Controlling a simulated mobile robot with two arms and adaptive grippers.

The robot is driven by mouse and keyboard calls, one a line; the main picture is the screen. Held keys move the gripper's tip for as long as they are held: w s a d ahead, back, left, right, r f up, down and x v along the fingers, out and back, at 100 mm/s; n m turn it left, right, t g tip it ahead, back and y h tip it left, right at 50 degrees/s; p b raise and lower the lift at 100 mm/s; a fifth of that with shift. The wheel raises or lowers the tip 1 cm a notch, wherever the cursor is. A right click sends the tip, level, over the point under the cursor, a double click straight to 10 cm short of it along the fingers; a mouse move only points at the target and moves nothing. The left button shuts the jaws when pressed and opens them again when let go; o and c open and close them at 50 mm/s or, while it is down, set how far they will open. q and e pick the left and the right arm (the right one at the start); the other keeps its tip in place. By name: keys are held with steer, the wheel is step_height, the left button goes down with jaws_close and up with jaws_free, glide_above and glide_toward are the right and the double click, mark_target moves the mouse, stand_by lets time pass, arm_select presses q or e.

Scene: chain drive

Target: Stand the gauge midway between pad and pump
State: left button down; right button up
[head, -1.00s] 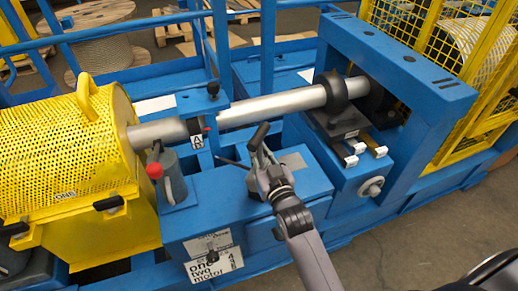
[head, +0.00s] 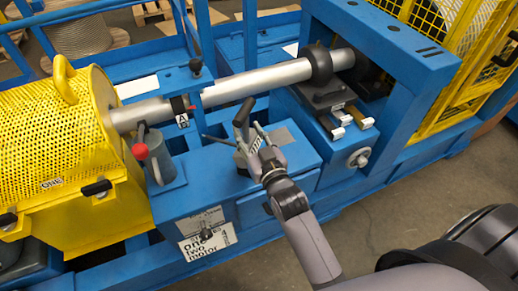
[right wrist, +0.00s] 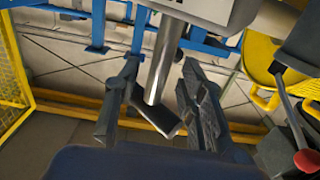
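My right gripper (head: 249,122) hangs above the blue box in the middle of the machine. In the right wrist view its two fingers (right wrist: 160,98) are apart. A silver cylinder (right wrist: 164,60) and a tilted dark plate (right wrist: 156,112) show between them, with gaps at both sides. I cannot tell whether either belongs to the gauge. A flat grey plate, likely the pad (head: 281,137), lies on the box just right of the gripper. A grey cylinder with a red knob, likely the pump (head: 161,167), stands left; its knob (right wrist: 306,160) shows in the wrist view. My left gripper is out of view.
A silver shaft (head: 257,80) runs behind the gripper into a blue frame (head: 425,60). A yellow perforated guard (head: 62,135) stands at left. Blue rails stand behind.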

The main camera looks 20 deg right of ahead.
steer(key=s, duration=1)
steer(key=s+a+f+n+g, duration=0.1)
steer(key=s+f+g, duration=0.2)
steer(key=f, duration=0.9)
steer(key=s+a+f+g+y, duration=0.1)
steer(key=s+f+g, duration=0.2)
steer(key=f, duration=1)
steer(key=s+f+n+g, duration=0.1)
steer(key=s+f+g, duration=0.2)
steer(key=f, duration=0.9)
steer(key=s+d+f+g, duration=0.4)
steer(key=s+f, duration=0.5)
steer(key=s, duration=0.4)
steer(key=s+d+f+g+h, duration=0.1)
steer(key=s+d+f+g, duration=0.3)
steer(key=s+f, duration=0.6)
steer(key=s, duration=0.3)
steer(key=shift+s+d+h+b, duration=0.15)
steer(key=shift+s+h+b, duration=0.15)
steer(key=shift+s+b, duration=0.05)
steer(key=shift+r, duration=0.25)
